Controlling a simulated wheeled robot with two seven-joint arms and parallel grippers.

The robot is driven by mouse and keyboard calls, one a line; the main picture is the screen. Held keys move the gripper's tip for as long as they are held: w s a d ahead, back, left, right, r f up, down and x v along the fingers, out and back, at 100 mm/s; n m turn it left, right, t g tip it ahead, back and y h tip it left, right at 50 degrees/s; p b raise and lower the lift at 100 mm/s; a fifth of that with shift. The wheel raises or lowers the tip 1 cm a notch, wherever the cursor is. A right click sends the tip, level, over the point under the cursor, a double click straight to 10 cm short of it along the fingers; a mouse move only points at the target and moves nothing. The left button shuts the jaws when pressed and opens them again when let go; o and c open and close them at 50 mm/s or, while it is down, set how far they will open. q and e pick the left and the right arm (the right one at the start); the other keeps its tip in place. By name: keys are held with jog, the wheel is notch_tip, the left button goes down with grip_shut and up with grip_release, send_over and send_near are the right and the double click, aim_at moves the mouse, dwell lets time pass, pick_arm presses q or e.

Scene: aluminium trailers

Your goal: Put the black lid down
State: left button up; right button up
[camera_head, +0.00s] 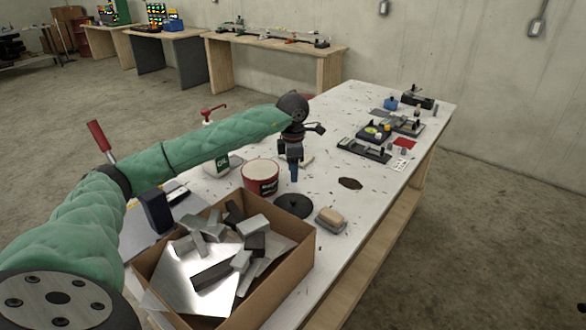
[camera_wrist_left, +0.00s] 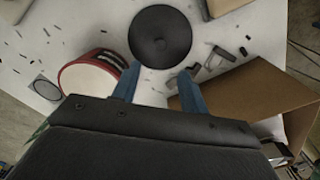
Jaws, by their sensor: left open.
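The black lid (camera_head: 294,205) lies flat on the white table, between the red can and the cardboard box. It also shows in the left wrist view (camera_wrist_left: 160,37) as a dark disc with a small knob at its centre. My left gripper (camera_head: 294,175) is above the table, just behind and over the lid, with its blue fingers pointing down. In the left wrist view the two blue fingers (camera_wrist_left: 157,84) are apart, with nothing between them, and the lid lies beyond their tips. My right gripper is in neither view.
An open red can (camera_head: 261,178) with pale contents stands left of the lid. A cardboard box (camera_head: 290,268) of metal offcuts is in front. A sponge-like block (camera_head: 331,217) sits right of the lid. Tools and small devices (camera_head: 377,133) lie at the table's far right.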

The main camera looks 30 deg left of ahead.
pick_arm(q)
jog(key=shift+r, duration=0.65)
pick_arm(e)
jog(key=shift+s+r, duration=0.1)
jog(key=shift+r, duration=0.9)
pick_arm(q)
jog(key=shift+r, duration=0.1)
